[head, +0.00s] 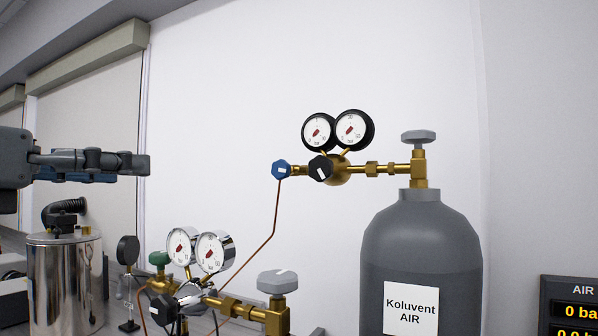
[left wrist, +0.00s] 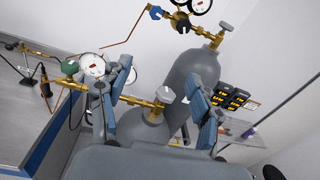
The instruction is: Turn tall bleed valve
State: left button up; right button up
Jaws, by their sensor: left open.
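The tall grey cylinder (head: 421,255), labelled "Koluvent AIR", carries a brass regulator (head: 341,170) with two black-rimmed gauges. A blue knob (head: 281,170) sits at the regulator's left end, and a black knob (head: 320,168) is on its front. A grey valve knob (head: 418,137) tops the cylinder. Which knob is the bleed valve is not labelled. My left gripper (head: 146,164) is level with the blue knob, well to its left and apart from it. In the left wrist view, my left gripper (left wrist: 158,68) is open and empty; the blue knob (left wrist: 155,12) shows at the top.
A lower regulator (head: 235,308) with two chrome gauges, a green knob (head: 159,258) and a grey knob (head: 277,282) stands in front. A thin copper tube (head: 272,225) hangs from the blue knob. A metal canister (head: 65,285) is below my left gripper.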

aim_at(280, 169)
jog(key=i+l, duration=0.7)
